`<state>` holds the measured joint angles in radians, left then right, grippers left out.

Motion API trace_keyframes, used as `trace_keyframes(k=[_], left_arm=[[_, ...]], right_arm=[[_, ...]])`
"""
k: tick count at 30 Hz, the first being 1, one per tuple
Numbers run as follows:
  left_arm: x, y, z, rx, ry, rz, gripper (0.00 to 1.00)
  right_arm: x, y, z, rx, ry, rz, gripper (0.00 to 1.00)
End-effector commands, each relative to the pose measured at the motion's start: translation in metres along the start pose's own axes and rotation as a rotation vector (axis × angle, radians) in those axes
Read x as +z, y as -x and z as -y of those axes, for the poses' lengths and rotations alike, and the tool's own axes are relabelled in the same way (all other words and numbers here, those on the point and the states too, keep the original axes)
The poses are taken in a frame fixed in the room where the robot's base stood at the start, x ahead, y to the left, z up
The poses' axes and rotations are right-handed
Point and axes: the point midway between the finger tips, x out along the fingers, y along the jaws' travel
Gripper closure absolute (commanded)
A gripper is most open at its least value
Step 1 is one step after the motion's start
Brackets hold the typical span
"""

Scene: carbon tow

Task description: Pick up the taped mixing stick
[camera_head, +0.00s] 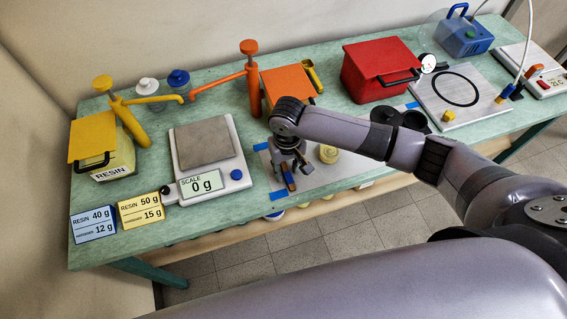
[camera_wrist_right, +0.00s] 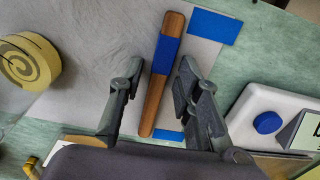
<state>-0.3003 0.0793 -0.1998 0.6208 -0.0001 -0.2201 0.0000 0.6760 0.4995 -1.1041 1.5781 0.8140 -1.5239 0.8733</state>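The mixing stick (camera_wrist_right: 157,101) is a flat brown wooden stick with a blue tape band around it. In the right wrist view it lies on a grey sheet between the fingers of my right gripper (camera_wrist_right: 155,92). The fingers are apart, with a gap to the stick on both sides. In the head view my right gripper (camera_head: 288,166) points down over the sheet, right of the scale, and the stick (camera_head: 289,181) shows partly below it. My left gripper is not in view.
The scale (camera_head: 238,184) reading 0 g stands close to the left of my right gripper. A yellow tape roll (camera_head: 329,154) lies to its right. Resin and hardener containers with pumps stand behind. The table's front edge is near.

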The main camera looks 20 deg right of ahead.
Motion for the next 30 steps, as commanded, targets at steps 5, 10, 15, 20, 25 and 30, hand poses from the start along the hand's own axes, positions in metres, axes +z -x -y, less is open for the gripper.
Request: trace_keyframes(k=[5, 10, 15, 20, 25, 30], left_arm=[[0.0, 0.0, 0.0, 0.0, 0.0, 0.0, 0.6], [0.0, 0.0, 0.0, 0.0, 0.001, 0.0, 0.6], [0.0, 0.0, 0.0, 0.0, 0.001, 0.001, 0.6], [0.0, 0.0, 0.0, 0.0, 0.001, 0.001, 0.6], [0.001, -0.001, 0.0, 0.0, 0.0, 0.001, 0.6], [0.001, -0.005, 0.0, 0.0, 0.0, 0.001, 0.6]], right_arm=[[0.0, 0.0, 0.0, 0.0, 0.0, 0.0, 0.83], [0.0, 0.001, 0.0, 0.0, 0.0, 0.0, 0.94], [0.0, 0.001, 0.0, 0.0, 0.0, 0.0, 1.0], [0.0, 0.001, 0.0, 0.0, 0.0, -0.001, 1.0], [-0.001, 0.009, 0.0, -0.001, 0.0, -0.001, 1.0], [-0.001, 0.033, 0.001, -0.002, 0.002, -0.004, 1.0]])
